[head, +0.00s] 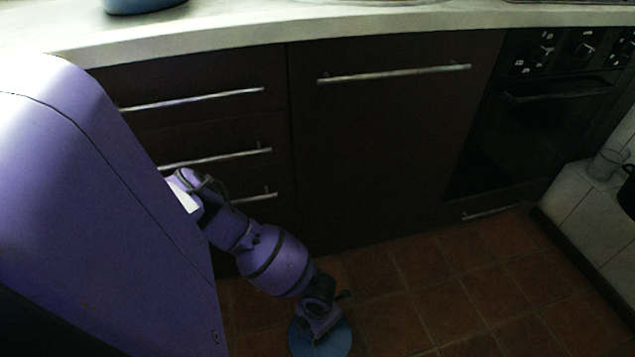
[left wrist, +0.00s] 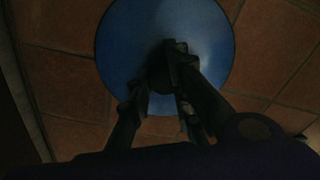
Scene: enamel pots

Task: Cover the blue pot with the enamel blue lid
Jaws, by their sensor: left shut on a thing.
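The round blue lid (head: 342,340) is at the bottom of the head view, low in front of the cabinets with the tiled floor behind it. My left gripper (head: 318,335) is shut on it, apparently at its dark knob in the middle. In the left wrist view the blue lid (left wrist: 118,40) faces the camera, and the fingers of my left gripper (left wrist: 167,62) meet at its dark centre. The knob itself is mostly hidden. A blue round base, probably the blue pot (head: 142,6), stands on the counter at the top left, mostly cut off. My right gripper is not in view.
The pale counter (head: 240,30) runs along the top, above dark cabinets (head: 385,150) with metal handles. A black oven (head: 535,115) is at the right. A glass (head: 607,162) stands on a low tiled ledge at the far right. The tiled floor (head: 430,275) is clear.

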